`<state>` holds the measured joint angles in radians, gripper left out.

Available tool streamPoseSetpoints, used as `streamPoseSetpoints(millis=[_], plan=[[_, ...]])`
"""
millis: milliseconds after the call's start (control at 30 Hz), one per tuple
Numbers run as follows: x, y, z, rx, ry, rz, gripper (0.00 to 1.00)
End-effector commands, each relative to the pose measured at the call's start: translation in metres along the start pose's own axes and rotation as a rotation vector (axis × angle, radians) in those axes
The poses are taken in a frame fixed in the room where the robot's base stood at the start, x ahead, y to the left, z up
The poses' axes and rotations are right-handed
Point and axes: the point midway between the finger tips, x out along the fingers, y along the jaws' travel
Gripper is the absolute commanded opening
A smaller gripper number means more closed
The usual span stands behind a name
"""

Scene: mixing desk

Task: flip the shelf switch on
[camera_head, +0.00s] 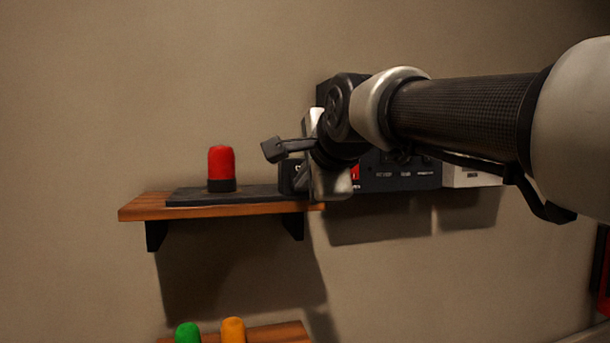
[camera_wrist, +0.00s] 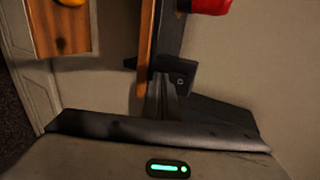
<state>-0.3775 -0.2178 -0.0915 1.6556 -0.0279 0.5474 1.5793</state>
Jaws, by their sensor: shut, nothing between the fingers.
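The red-topped piece (camera_head: 221,168) stands upright on a dark base plate (camera_head: 190,197) on the upper wooden shelf (camera_head: 145,207). A small dark box (camera_head: 293,178) with a pale mark sits at the plate's right end, partly hidden by my arm. It looks like the shelf switch, but its lever position cannot be told. My gripper (camera_head: 272,150) is shut and empty, its dark fingers reaching left just above the box in the head view. In the wrist view, the fingers (camera_wrist: 163,92) overlap the view of the dark box (camera_wrist: 183,74); contact cannot be told.
A dark labelled panel (camera_head: 400,178) and a white box (camera_head: 470,178) are right of the shelf, partly behind my arm. A lower shelf (camera_head: 285,334) holds green (camera_head: 188,333) and orange (camera_head: 233,330) pieces. The wall left of the shelf is clear.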

Motion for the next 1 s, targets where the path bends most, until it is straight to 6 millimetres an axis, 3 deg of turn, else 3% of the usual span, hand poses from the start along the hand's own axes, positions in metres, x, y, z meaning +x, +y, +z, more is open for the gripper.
streamPoseSetpoints(millis=[500, 533, 1000], plan=[[0.009, 0.008, 0.000, 0.001, 0.000, -0.050, 0.00], [0.005, 0.000, 0.000, 0.000, -0.001, -0.046, 0.00], [0.000, -0.012, 0.000, 0.000, 0.001, -0.047, 0.00]])
